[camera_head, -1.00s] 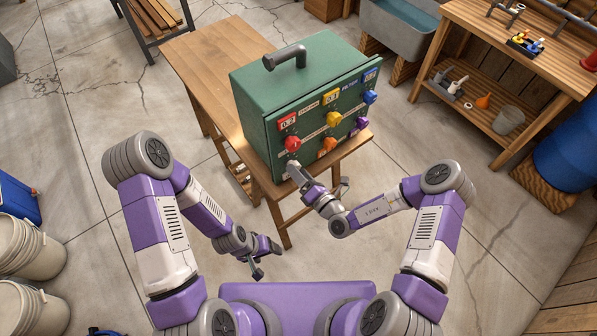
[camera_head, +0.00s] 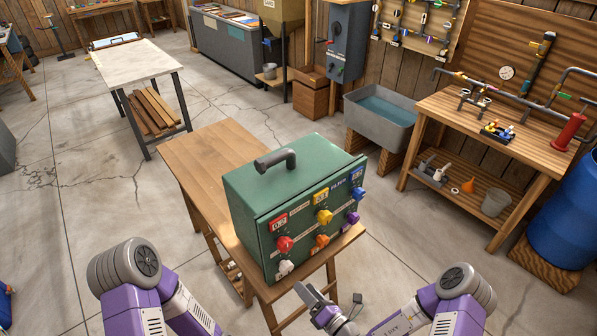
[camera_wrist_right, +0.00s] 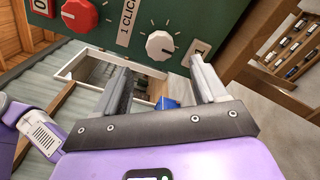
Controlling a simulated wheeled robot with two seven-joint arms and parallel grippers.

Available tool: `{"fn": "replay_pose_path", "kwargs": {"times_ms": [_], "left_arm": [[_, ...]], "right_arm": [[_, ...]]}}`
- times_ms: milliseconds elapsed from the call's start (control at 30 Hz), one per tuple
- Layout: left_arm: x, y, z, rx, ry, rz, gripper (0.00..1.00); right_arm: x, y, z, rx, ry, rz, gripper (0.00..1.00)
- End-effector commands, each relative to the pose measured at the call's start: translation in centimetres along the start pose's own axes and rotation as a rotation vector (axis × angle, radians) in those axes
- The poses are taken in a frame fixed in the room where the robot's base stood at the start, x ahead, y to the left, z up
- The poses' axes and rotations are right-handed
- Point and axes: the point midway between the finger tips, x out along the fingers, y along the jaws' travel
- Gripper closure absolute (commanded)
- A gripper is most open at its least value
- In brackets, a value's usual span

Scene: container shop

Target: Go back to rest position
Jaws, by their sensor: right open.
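My right gripper (camera_head: 330,296) is in front of the lower part of the green box's knob panel, near the white knob (camera_head: 285,267). In the right wrist view its two fingers (camera_wrist_right: 160,88) stand apart with nothing between them, and the white knob (camera_wrist_right: 160,45) shows just beyond them, apart from them. The red knob (camera_wrist_right: 80,14) is at upper left there. The green box (camera_head: 250,205) stands on a wooden table (camera_head: 205,160). My left arm enters at the lower left of the head view, but its gripper is below the frame.
A workbench (camera_head: 480,120) with pipes and a blue barrel (camera_head: 570,225) stand at right. A grey sink (camera_head: 380,110) is behind the box. A white-topped table (camera_head: 135,62) stands at back left. The floor (camera_head: 90,200) at left is clear.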

Motion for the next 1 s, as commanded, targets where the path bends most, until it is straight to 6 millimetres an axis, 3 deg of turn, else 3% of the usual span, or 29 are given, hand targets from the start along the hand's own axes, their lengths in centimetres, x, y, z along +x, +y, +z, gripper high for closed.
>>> {"fn": "replay_pose_path", "kwargs": {"times_ms": [167, 267, 333, 433, 567, 700, 800, 900, 1000], "left_arm": [[0.1, 0.0, 0.0, 0.0, 0.0, 0.0, 0.29], [0.2, -0.1, 0.0, 0.0, 0.0, 0.0, 0.29], [0.3, -0.1, 0.0, 0.0, 0.0, 0.0, 0.29], [0.5, -0.2, 0.0, 0.0, 0.0, 0.0, 0.29], [0.8, -0.3, 0.0, 0.0, 0.0, 0.0, 0.29], [1.0, -0.4, 0.0, 0.0, 0.0, 0.0, 0.29], [1.3, -0.5, -0.1, 0.0, 0.0, 0.0, 0.29], [1.6, -0.6, -0.1, 0.0, 0.0, 0.0, 0.29], [1.9, -0.7, -0.1, 0.0, 0.0, 0.0, 0.29]], "right_arm": [[0.0, 0.7, -0.8, -0.022, 0.044, 0.032, 0.29], [-0.4, 2.5, -3.1, -0.089, 0.167, 0.121, 0.29], [-1.3, 4.3, -5.8, -0.174, 0.301, 0.221, 0.29], [-4.0, 6.2, -9.9, -0.339, 0.524, 0.38, 0.29], [-8.8, 6.5, -14.4, -0.599, 0.797, 0.585, 0.29], [-14.0, 4.0, -16.9, -0.929, 1.052, 0.788, 0.29], [-16.9, 1.1, -17.3, -1.187, 1.203, 0.925, 0.29], [-18.8, -2.2, -17.1, -1.445, 1.322, 1.053, 0.29], [-19.3, -5.2, -16.2, -1.714, 1.396, 1.164, 0.29]]}}
